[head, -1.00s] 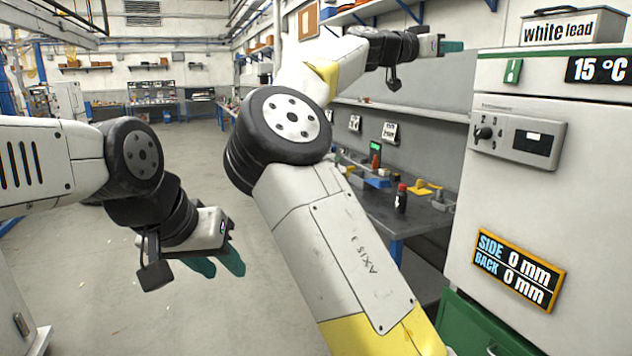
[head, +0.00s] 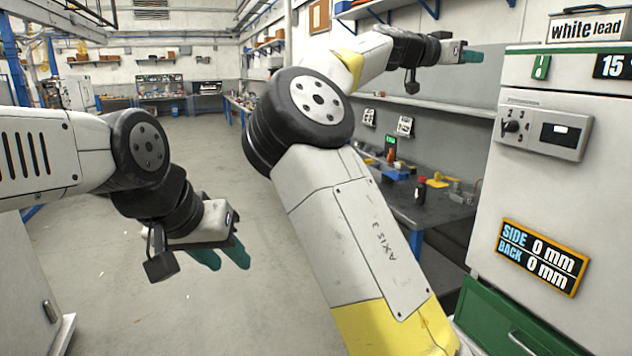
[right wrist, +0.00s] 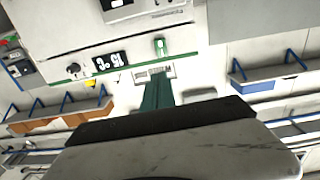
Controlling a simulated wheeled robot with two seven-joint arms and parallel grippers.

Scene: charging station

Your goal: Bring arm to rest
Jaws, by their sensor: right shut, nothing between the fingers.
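My right arm (head: 345,235) rises through the middle of the head view, bent at its black elbow joint, and its forearm reaches to the upper right. My right gripper (head: 472,56) is shut and empty, held in front of the wall shelves, left of the white cabinet. Its green fingers also show pressed together in the right wrist view (right wrist: 157,92). My left arm (head: 85,155) comes in from the left. My left gripper (head: 220,255) points down and to the right over the floor, its green fingers apart with nothing between them.
A white cabinet (head: 520,185) with displays and a green drawer (head: 505,320) stands close at right. A box marked "white lead" (head: 590,27) is on top. A workbench (head: 440,205) with tools lies behind my right arm. The floor (head: 210,150) behind my left arm is clear.

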